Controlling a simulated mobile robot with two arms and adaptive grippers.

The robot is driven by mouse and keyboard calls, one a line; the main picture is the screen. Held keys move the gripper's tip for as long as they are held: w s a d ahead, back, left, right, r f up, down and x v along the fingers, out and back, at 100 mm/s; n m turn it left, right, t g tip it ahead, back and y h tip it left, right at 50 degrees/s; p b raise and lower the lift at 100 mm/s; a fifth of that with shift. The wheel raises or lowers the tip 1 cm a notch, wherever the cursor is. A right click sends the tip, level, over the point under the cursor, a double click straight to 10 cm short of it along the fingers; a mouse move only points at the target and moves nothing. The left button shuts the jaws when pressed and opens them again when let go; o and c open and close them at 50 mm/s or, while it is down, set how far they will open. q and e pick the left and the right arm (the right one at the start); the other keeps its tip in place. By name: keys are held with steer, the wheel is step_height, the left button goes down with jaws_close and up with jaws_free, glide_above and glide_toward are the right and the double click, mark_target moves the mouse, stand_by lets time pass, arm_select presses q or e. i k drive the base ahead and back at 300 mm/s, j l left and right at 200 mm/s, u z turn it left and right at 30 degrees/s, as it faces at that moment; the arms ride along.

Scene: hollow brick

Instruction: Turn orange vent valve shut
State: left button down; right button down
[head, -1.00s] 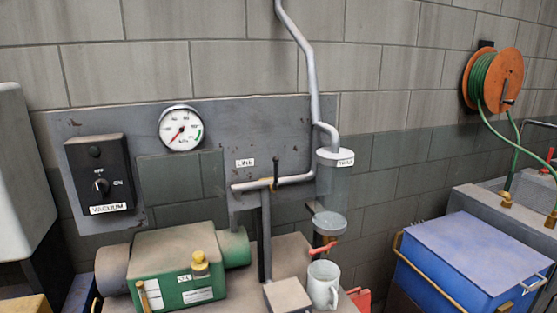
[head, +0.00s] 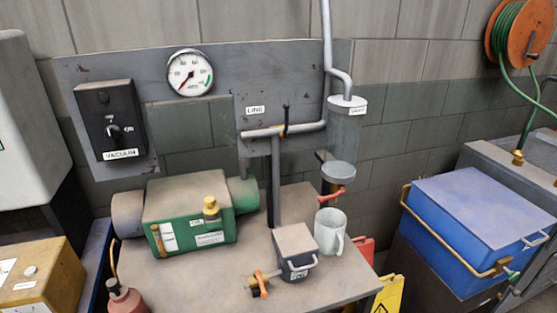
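A small valve with an orange handle (head: 261,286) sits on a brass fitting at the front of the grey bench, left of a small dark box with a grey lid (head: 296,246). The orange handle points roughly toward the front of the bench, across the fitting. I cannot read which valve is labelled vent. Neither of my grippers shows in the head view.
A white mug (head: 329,232) stands under the trap. A green pump (head: 190,212) sits on the bench (head: 190,280) at left. A vacuum switch box (head: 110,122) and gauge (head: 189,73) are on the wall panel. A red bottle (head: 124,298) and yellow sign (head: 388,296) stand near the front.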

mark_target(261, 282)
steer(key=i+l+u, duration=0.1)
steer(key=l, duration=0.7)
steer(key=i+l+u, duration=0.1)
steer(key=l, duration=0.7)
